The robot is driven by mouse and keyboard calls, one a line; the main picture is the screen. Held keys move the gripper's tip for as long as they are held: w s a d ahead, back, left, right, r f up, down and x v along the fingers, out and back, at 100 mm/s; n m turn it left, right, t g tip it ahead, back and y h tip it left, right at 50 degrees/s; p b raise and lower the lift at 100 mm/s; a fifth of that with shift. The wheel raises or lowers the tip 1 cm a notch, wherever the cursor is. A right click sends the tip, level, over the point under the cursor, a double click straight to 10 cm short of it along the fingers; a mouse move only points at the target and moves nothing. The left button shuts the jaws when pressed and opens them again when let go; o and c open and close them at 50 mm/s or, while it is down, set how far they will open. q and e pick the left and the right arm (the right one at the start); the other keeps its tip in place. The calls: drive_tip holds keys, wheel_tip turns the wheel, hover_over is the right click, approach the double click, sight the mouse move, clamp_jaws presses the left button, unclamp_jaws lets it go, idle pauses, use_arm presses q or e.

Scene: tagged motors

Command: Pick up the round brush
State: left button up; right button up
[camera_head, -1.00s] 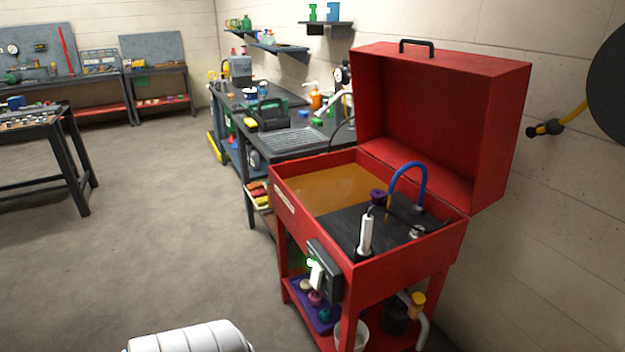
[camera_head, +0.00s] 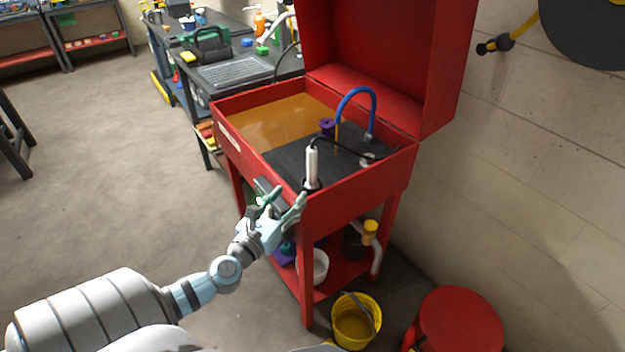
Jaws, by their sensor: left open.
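The round brush (camera_head: 311,165) stands upright near the front corner of the red parts washer (camera_head: 362,187). It has a white handle, a dark base and a thin black hose at its top. My left gripper (camera_head: 286,196) is open and empty, just outside the washer's front wall, below and left of the brush. Its fingers point up toward the brush and appear apart from it. My right gripper is not in view.
A blue curved spout (camera_head: 356,100) and a purple part (camera_head: 327,126) are inside the washer, whose red lid stands open. A yellow bucket (camera_head: 354,322) and a red stool (camera_head: 460,322) stand on the floor at right.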

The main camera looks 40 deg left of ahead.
sight(309, 169)
use_arm(q)
drive_tip(key=w+a, duration=0.1)
drive_tip(key=w, duration=0.7)
drive_tip(key=w+a, duration=0.1)
drive_tip(key=w, duration=0.4)
drive_tip(key=shift+a+r+p, duration=0.3)
drive_tip(key=shift+s, duration=0.15)
clamp_jaws()
